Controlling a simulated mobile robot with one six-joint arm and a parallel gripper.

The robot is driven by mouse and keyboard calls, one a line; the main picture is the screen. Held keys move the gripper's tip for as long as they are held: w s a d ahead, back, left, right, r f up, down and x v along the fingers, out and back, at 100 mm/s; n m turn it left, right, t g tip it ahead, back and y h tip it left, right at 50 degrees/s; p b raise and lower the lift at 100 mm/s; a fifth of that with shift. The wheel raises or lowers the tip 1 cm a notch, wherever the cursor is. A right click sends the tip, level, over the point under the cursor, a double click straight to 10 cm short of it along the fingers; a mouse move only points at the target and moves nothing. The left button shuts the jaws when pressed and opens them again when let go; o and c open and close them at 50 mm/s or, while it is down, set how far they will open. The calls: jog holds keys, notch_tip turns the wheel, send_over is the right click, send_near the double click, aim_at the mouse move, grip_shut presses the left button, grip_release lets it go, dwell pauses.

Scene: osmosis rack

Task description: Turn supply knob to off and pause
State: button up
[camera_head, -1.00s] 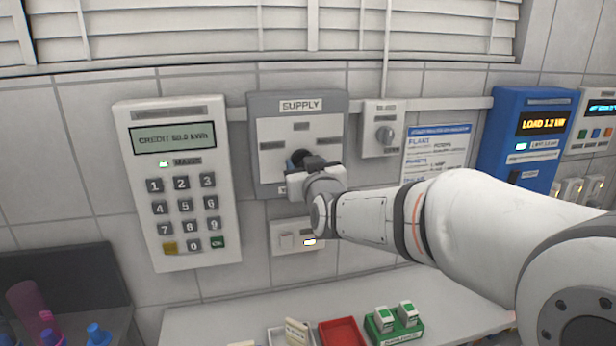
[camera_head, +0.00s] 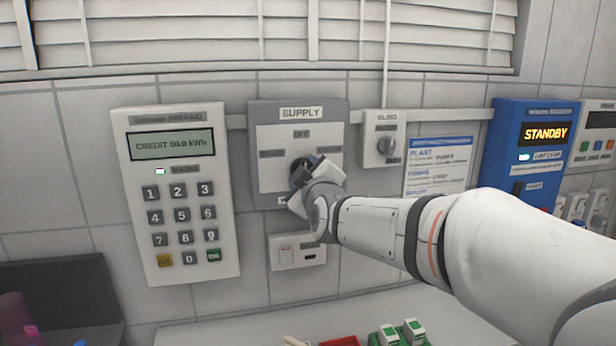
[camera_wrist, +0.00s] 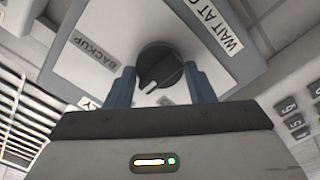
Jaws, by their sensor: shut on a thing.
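The grey supply panel (camera_head: 258,110) is on the tiled wall, labelled SUPPLY, with an OFF label (camera_head: 301,134) at its top. My gripper (camera_head: 303,172) is at the panel's middle and hides most of the knob there. In the wrist view the round black supply knob (camera_wrist: 165,64) sits between the two blue-grey fingers of my gripper (camera_wrist: 159,76), which are shut on it. A white pointer mark on the knob points to the lower left of that picture. A BACKUP label (camera_wrist: 97,53) shows there; another label below the knob is partly hidden.
A keypad meter (camera_head: 180,195) is left of the panel. A smaller box with a grey knob (camera_head: 387,146) is to its right. A blue unit (camera_head: 535,155) reads STANDBY. A switch plate (camera_head: 290,252) is just below my gripper. Small trays are on the counter (camera_head: 230,332).

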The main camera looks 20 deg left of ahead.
jog(key=shift+r, duration=0.25)
dwell(0.3)
jog(key=o, duration=0.9)
jog(key=shift+w+f, duration=0.15)
jog(key=shift+o, duration=0.4)
jog(key=shift+f, duration=0.1)
jog(key=b+v, duration=0.1)
jog(key=v, duration=0.7)
jog(key=shift+w, duration=0.1)
